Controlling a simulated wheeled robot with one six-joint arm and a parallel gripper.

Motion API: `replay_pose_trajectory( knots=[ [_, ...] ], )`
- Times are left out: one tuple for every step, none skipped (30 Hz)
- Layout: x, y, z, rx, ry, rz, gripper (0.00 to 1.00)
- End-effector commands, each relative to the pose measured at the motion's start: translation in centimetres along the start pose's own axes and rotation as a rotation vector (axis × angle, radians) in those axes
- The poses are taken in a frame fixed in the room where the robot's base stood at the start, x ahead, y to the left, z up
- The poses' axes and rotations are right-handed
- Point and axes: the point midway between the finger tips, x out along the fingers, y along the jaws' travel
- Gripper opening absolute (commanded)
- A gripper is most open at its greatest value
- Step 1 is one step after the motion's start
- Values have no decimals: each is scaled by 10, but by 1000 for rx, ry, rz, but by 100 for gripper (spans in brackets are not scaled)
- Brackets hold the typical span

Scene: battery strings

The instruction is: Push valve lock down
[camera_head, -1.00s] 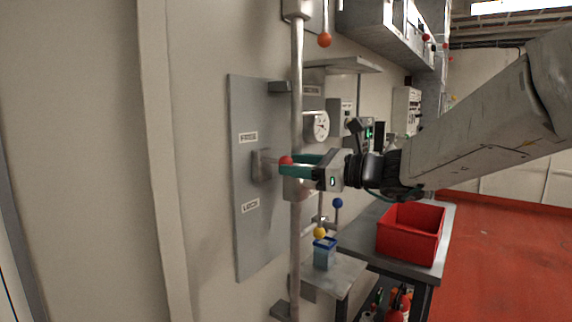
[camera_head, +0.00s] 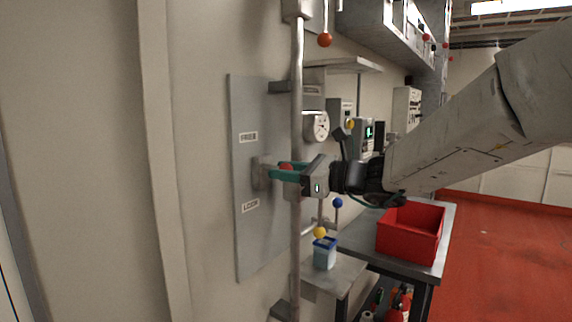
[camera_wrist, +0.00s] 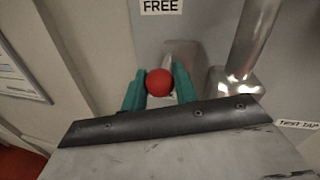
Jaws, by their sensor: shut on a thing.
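The valve lock is a short grey lever (camera_head: 262,173) with a red ball knob (camera_head: 286,169), mounted on a grey wall plate (camera_head: 247,115). The plate carries a FREE label (camera_head: 248,137) above and a LOCK label (camera_head: 250,206) below. The lever sticks out between the two labels. My gripper (camera_head: 284,172) has its teal fingers shut around the knob. In the wrist view the red knob (camera_wrist: 159,82) sits between the two teal fingers (camera_wrist: 158,90), with the FREE label (camera_wrist: 161,6) above it. The LOCK label is hidden there.
A vertical pipe (camera_head: 297,100) runs close beside my gripper. A round gauge (camera_head: 316,126) and a shelf (camera_head: 345,65) are behind it. Below are a blue-topped container (camera_head: 324,253) on a small ledge and a red bin (camera_head: 411,233) on a bench.

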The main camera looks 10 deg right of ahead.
Motion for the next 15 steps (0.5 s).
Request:
replay_pose_trajectory(
  knots=[
    [0,2,-11,6,6,1,0],
    [0,3,-15,6,5,1,0],
    [0,4,-18,6,5,0,0],
    [0,4,-19,5,5,0,0],
    [0,4,-20,4,5,0,0],
    [0,4,-20,3,5,1,0],
    [0,4,-20,4,6,1,0],
    [0,4,-20,4,6,1,0],
    [0,4,-21,4,7,1,0],
    [0,5,-21,5,8,1,0],
    [-1,5,-21,5,8,1,0],
    [-1,5,-21,6,9,1,40],
    [-1,5,-21,6,8,1,48],
    [0,5,-21,5,8,1,48],
    [0,4,-20,5,7,1,48]
  ],
)
